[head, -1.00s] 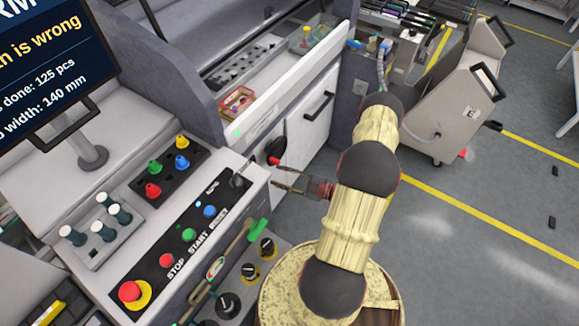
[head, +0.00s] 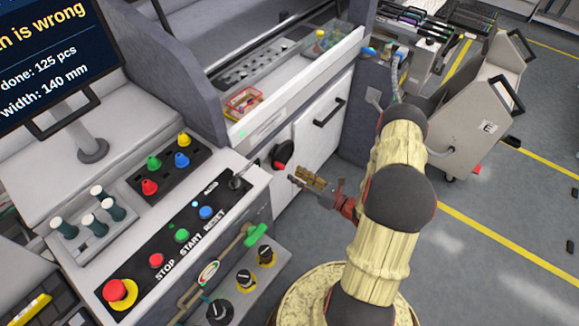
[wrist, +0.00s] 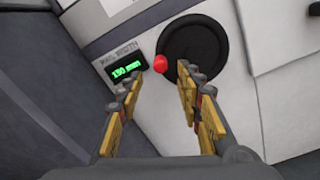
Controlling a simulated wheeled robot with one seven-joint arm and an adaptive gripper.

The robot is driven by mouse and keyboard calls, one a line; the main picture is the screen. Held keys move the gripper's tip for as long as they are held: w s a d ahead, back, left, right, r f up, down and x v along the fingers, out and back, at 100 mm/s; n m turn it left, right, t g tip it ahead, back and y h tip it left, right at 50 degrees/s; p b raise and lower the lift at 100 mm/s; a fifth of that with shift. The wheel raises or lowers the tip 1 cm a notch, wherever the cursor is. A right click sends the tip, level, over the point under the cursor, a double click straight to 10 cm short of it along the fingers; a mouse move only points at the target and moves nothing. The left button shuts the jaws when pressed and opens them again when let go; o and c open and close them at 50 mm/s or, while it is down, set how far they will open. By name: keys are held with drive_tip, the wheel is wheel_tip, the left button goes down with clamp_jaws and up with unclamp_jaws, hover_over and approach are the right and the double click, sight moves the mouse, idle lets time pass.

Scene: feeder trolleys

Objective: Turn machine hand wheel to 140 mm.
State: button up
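The machine hand wheel (wrist: 200,48) is a black disc on the white machine front, with a red knob (wrist: 160,63) at its left edge in the wrist view. In the head view the wheel (head: 284,152) shows small, with its red knob below it. A green-lit width display (wrist: 126,70) beside the wheel appears to read 130 mm. My gripper (wrist: 158,85) is open and empty, its two yellow-padded fingers apart, with the red knob showing between and beyond the fingertips. In the head view my gripper (head: 297,178) is just right of and below the wheel; contact cannot be told.
A screen (head: 50,60) at upper left reads width: 140 mm. A button panel (head: 165,255) with STOP, START and RESET lies left of my gripper. A white door with a black handle (head: 328,112) is right of the wheel. Open floor lies right of my arm.

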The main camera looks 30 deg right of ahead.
sight(284, 168)
drive_tip(key=w+a+n, duration=0.1)
drive_tip(key=w, duration=0.1)
drive_tip(key=w+n+b, duration=0.1)
drive_tip(key=w, duration=0.2)
drive_tip(key=w+a+n+b, duration=0.1)
drive_tip(key=w, duration=0.1)
drive_tip(key=shift+w+a, duration=0.2)
drive_tip(key=shift+a, duration=0.15)
drive_tip(key=shift+c, duration=1.4)
clamp_jaws()
